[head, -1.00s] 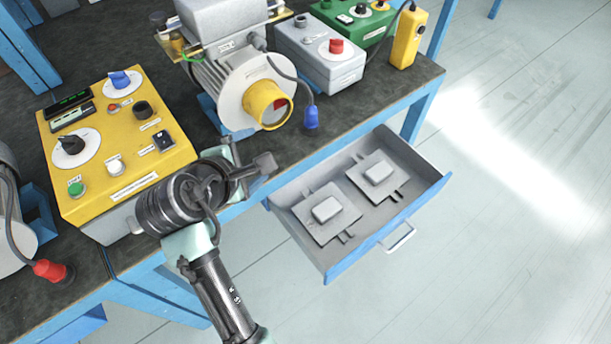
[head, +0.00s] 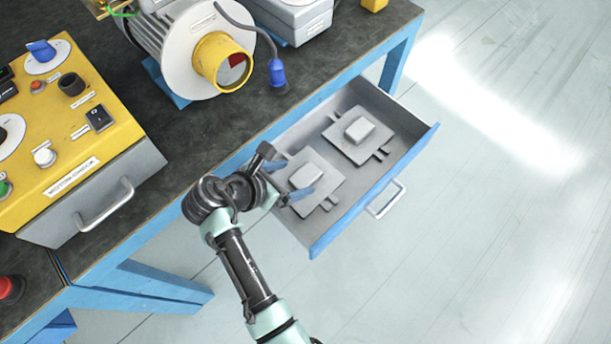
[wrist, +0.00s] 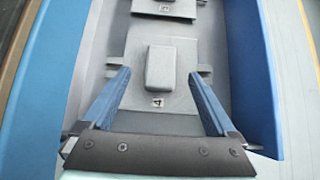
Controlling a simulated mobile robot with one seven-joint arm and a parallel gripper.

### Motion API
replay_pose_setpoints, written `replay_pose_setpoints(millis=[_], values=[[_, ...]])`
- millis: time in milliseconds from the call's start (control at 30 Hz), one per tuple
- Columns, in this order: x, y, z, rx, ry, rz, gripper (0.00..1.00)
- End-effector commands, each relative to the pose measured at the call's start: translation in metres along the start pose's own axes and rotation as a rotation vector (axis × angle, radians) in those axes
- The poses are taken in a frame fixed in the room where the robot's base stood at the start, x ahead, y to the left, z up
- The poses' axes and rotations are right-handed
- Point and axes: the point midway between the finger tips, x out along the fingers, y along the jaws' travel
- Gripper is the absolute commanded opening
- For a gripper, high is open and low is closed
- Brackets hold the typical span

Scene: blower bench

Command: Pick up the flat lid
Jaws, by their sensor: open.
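Two flat grey lids, each a square plate with a raised block handle, lie in the open drawer (head: 334,227). The nearer lid (head: 325,178) is partly hidden by my gripper in the head view. The farther lid (head: 358,132) is clear in the head view. My gripper (head: 297,182) is open over the nearer lid. In the wrist view, the blue fingers of my gripper (wrist: 158,100) stand either side of the nearer lid's block (wrist: 160,68), with gaps on both sides. A small label with a mark sits on that lid's plate. The farther lid (wrist: 165,8) shows only partly at the top.
The drawer has blue outer walls and a front handle (head: 386,199). The dark bench top (head: 190,130) borders the drawer on the left. It carries a yellow control box (head: 75,120) and a blower (head: 200,50) with a blue plug (head: 277,75). Floor is clear on the right.

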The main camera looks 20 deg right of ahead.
Motion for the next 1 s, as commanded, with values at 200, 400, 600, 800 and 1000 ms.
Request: replay_pose_setpoints(millis=[200, 400, 600, 800, 1000], values=[[0.036, -0.003, -0.005, 0.003, 0.001, -0.002, 0.93], [0.045, -0.002, -0.004, 0.002, 0.002, 0.001, 0.93], [0.045, -0.002, -0.004, 0.001, 0.002, 0.0, 0.87], [0.045, -0.002, -0.004, 0.001, 0.001, 0.0, 0.51], [0.045, -0.002, -0.004, 0.001, 0.002, 0.0, 0.15]])
